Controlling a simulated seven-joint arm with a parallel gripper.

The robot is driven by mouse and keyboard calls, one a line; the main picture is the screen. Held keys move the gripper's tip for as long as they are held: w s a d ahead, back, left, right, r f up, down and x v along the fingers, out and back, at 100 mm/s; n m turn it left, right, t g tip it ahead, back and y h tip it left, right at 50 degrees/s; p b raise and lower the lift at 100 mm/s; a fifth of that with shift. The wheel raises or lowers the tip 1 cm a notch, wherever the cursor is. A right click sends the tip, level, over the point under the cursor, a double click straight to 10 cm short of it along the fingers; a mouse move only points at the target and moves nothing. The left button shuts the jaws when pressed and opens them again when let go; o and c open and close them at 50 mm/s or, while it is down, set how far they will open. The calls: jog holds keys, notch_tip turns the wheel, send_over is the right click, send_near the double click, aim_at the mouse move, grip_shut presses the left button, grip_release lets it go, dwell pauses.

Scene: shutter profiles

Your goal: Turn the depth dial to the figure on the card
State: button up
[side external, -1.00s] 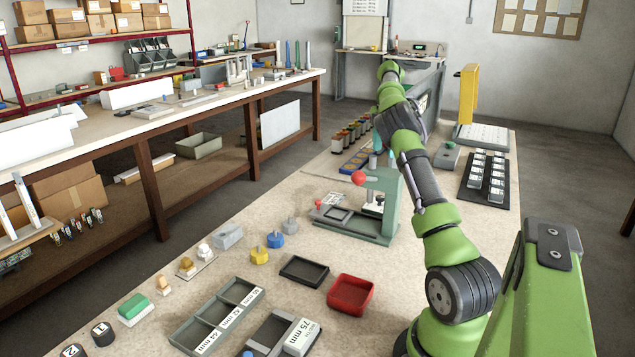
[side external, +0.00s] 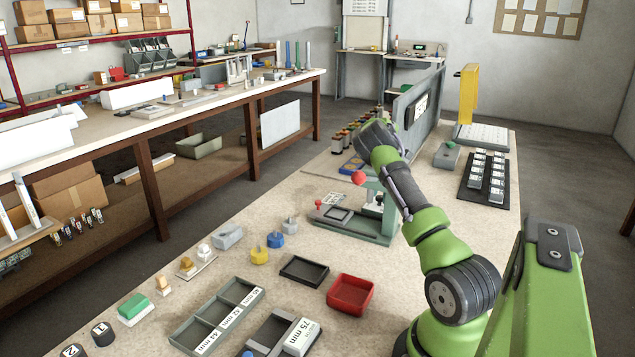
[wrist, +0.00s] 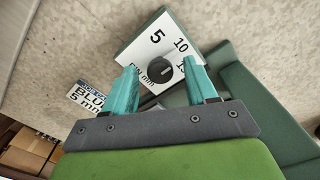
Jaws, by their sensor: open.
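The depth dial is a round black knob (wrist: 161,69) on a white scale plate (wrist: 146,46) marked 5, 10 and a partly covered third figure, with "mm" below. A pale mark shows on the knob, but I cannot tell exactly where it points. The card (wrist: 88,97) lies left of the plate in the wrist view and reads "BLUE" and "5 mm". My gripper (wrist: 161,64) is open, its two teal fingers on either side of the knob in that picture. I cannot tell whether they touch it. In the side external view my arm hides the fingers.
A green press (side external: 376,228) with a red ball knob (side external: 359,178) stands on the bench near my wrist. A grey upright panel (side external: 424,98) stands behind it.

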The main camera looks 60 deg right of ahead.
jog(key=c, duration=1.1)
jog(key=shift+o, duration=0.2)
jog(key=shift+n, duration=0.3)
jog(key=n, duration=1.1)
jog(key=shift+n, duration=0.3)
jog(key=o, duration=1.1)
jog(key=shift+c, duration=0.2)
